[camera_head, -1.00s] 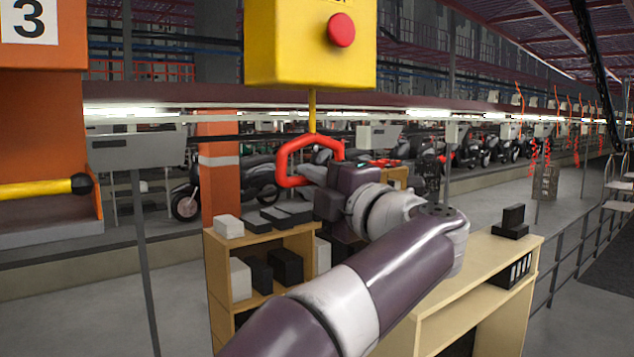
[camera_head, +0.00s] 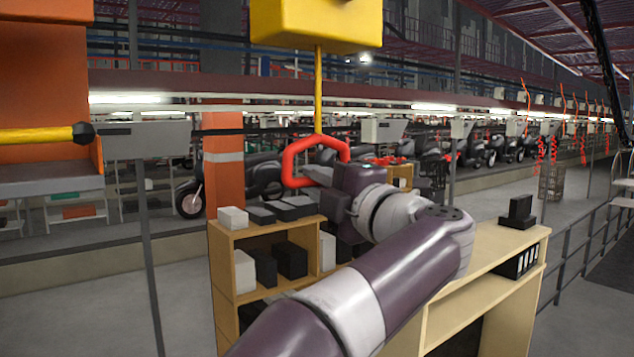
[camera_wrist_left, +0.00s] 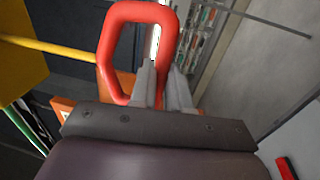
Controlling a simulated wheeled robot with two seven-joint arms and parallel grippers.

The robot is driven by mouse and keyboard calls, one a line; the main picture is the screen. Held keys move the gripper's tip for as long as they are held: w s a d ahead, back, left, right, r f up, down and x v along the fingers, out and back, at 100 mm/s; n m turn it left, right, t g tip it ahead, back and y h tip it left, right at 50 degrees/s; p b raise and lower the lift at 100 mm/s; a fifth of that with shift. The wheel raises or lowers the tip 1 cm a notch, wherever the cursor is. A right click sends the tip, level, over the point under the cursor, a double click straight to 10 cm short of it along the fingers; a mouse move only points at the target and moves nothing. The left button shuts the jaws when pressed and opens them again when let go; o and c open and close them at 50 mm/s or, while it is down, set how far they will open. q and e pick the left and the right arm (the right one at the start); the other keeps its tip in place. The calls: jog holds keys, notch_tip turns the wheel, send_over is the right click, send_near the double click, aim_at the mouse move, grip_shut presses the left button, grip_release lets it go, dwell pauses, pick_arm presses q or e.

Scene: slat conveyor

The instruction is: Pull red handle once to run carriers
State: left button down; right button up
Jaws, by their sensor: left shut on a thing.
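The red handle (camera_head: 287,163) is a rounded loop hanging from a yellow cord (camera_head: 318,90) below a yellow box (camera_head: 318,22). My left gripper (camera_head: 326,178) is shut on the lower right part of the loop. In the left wrist view the red handle (camera_wrist_left: 107,45) stands up between and beyond the grey fingertips of my left gripper (camera_wrist_left: 163,88), which close around its lower side. The yellow cord (camera_wrist_left: 55,48) runs off to the left there. My right gripper is in neither view now.
A wooden shelf (camera_head: 233,258) with black and white boxes stands below my left arm. A wooden desk (camera_head: 487,262) is to its right. An orange cabinet with a yellow bar (camera_head: 38,135) is at the left. Several motorcycles stand behind.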

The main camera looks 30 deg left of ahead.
aim_at(324, 142)
pick_arm(q)
jog(key=shift+w+r+p, duration=0.1)
jog(key=shift+r+p, duration=2.5)
jog(key=shift+r, duration=0.5)
jog(key=shift+f, duration=0.1)
jog(key=c, duration=1.1)
grip_release()
jog(key=shift+c, duration=0.2)
jog(key=shift+o, duration=0.3)
jog(key=shift+w+f, duration=0.1)
jog(key=shift+w, duration=0.3)
jog(key=b+v, duration=0.2)
jog(key=v, duration=0.7)
jog(key=shift+s, duration=0.35)
